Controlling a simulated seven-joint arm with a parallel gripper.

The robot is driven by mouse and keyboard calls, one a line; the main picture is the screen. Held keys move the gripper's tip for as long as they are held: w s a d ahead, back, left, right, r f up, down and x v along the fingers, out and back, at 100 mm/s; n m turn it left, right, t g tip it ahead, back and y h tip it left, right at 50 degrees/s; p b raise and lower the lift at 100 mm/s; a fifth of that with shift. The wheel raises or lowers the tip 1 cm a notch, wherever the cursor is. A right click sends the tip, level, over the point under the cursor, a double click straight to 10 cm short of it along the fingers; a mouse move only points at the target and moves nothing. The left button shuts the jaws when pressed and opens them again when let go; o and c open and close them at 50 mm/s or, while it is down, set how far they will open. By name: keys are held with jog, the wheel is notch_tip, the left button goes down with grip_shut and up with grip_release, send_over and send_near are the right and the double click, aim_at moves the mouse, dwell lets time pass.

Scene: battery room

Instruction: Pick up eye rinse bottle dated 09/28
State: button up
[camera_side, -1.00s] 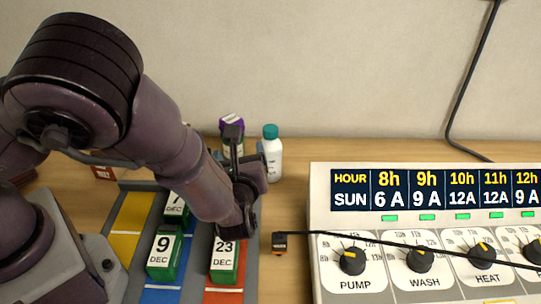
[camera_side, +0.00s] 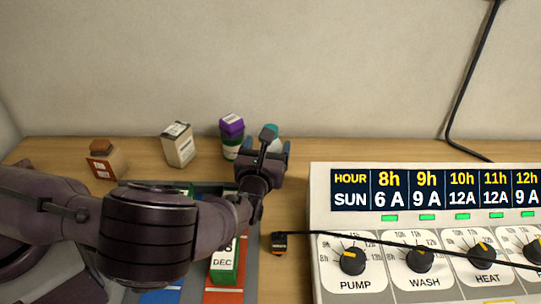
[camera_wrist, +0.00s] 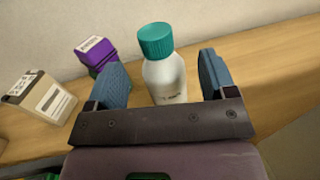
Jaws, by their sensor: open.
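A white bottle with a teal cap (camera_wrist: 164,78) stands upright between the two blue fingers of my gripper (camera_wrist: 163,82) in the wrist view. The fingers are open, with gaps on both sides of the bottle. A label with small dark print shows low on the bottle, too small to read. In the side view my gripper (camera_side: 262,148) is at the back of the table and hides most of the bottle; only its teal cap (camera_side: 273,131) shows behind. No date 09/28 can be made out.
Further left are a cream box-like container (camera_side: 179,145) and a brown-capped container (camera_side: 104,160). A control panel (camera_side: 430,235) fills the right.

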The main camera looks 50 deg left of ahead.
jog(key=x, duration=0.4)
jog(key=shift+a+r, duration=0.1)
jog(key=c, duration=1.2)
jog(key=shift+c, duration=1.1)
jog(key=shift+r, duration=0.1)
grip_shut()
